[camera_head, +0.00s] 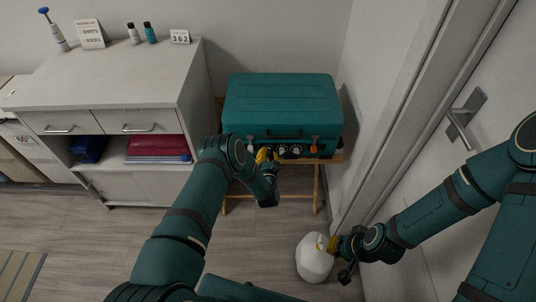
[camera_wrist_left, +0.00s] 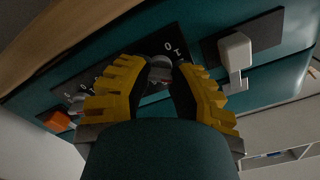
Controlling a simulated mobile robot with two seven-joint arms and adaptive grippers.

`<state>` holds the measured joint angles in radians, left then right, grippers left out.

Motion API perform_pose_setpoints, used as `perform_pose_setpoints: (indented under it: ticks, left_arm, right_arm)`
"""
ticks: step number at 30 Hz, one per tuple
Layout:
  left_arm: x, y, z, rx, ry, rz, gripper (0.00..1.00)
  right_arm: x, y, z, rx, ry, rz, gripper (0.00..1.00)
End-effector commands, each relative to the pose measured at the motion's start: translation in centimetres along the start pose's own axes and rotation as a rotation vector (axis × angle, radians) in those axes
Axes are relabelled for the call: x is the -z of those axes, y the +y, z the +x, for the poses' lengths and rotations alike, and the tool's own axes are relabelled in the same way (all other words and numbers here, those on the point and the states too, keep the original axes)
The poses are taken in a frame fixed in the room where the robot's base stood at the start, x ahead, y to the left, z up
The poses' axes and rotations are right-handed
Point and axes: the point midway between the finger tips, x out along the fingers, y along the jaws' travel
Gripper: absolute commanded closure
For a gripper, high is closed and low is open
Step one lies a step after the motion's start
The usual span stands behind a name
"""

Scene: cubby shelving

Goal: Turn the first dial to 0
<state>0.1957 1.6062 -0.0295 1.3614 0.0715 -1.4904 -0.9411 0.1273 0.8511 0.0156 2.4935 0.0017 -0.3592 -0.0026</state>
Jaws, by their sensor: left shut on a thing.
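A green case (camera_head: 282,104) stands on a small wooden stand, with a row of small dials (camera_head: 295,150) on a dark panel along its front. My left gripper (camera_head: 264,155) is at the left part of this row. In the left wrist view its yellow-padded fingers (camera_wrist_left: 162,75) are shut around a grey dial (camera_wrist_left: 160,68), mostly hidden between them. Digits including 0 and 1 are printed beside it; where the dial points is unclear. Another dial (camera_wrist_left: 77,103) shows at the left. My right gripper (camera_head: 335,243) is low beside a white rounded object (camera_head: 314,260); its jaw opening is unclear.
A white latch (camera_wrist_left: 235,50) is close beside my left fingers, and an orange part (camera_wrist_left: 57,121) is on the far side. A grey cabinet (camera_head: 125,75) stands left of the case. A door with a handle (camera_head: 465,115) is at right. Floor in front is partly clear.

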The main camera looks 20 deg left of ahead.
Motion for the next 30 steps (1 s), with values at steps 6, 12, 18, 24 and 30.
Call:
perform_pose_setpoints:
  ticks: [6,12,18,24,30]
  left_arm:
    - [-0.08,-0.01,-0.03,0.000,-0.001,-0.191,1.00]
    - [-0.08,0.02,-0.03,0.001,-0.002,-0.382,1.00]
    - [-0.13,0.00,-0.04,0.001,-0.002,-0.572,1.00]
    - [-0.12,0.02,-0.05,0.001,-0.002,-0.762,1.00]
    - [-0.11,0.04,-0.05,0.001,-0.003,-0.952,1.00]
  right_arm:
    - [0.00,0.00,0.00,0.000,0.000,0.000,1.00]
    - [0.00,0.00,0.00,0.000,0.000,0.000,1.00]
    - [0.00,0.00,0.00,0.000,0.000,0.000,1.00]
    - [0.00,0.00,0.01,0.000,0.000,0.000,1.00]
    - [0.00,0.00,0.01,0.000,0.000,0.000,1.00]
